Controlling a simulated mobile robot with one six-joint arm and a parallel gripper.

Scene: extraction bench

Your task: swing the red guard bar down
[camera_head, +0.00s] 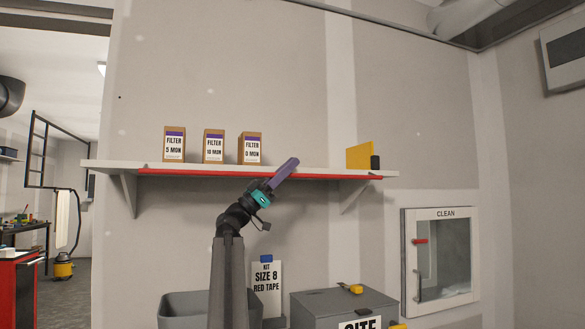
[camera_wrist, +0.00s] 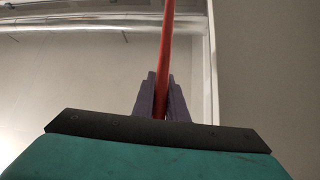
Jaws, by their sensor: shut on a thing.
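The red guard bar (camera_head: 205,173) runs lengthwise along the front edge of the white shelf (camera_head: 115,166), at about shelf height. My gripper (camera_head: 290,165), with purple fingers, reaches up from below to the bar right of its middle. In the wrist view the red bar (camera_wrist: 166,45) passes between the two purple fingers (camera_wrist: 160,85), which are shut on it. The fingers hide a short part of the bar in the head view. How the bar is hinged at its ends is too small to tell.
Several things stand on the shelf: three filter boxes (camera_head: 213,147) at left and a yellow piece (camera_head: 358,155) at right. Below are a grey open bin (camera_head: 180,308), a lidded grey box (camera_head: 345,300) and a CLEAN hatch (camera_head: 408,255). Shelf brackets (camera_head: 128,192) jut below.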

